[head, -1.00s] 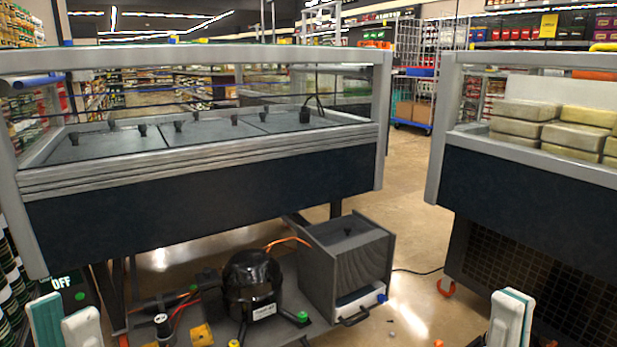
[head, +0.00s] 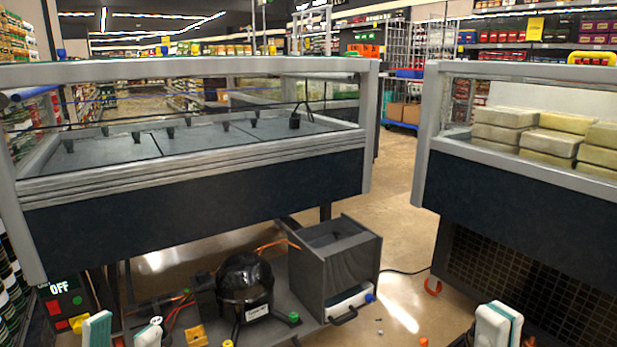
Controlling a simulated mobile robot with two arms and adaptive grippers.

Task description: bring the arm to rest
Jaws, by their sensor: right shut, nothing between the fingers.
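My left gripper (head: 122,333) is at the bottom left edge of the head view. Its two pale fingertips stand apart with a gap between them, and nothing shows in the gap. My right gripper (head: 498,325) is at the bottom right, its pale, teal-edged fingers together and empty. The rest of both grippers is cut off by the frame. A grey box-shaped unit (head: 345,262) with a blue knob and a black handle stands on the low platform between the grippers. A black round compressor (head: 245,287) sits to its left. Neither gripper visibly touches them.
A chest freezer cabinet (head: 190,200) spans the left, above the platform. A second cabinet (head: 520,190) with pale blocks stands at right. An OFF panel (head: 62,290) is beside my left gripper. Open floor (head: 395,215) lies between the cabinets.

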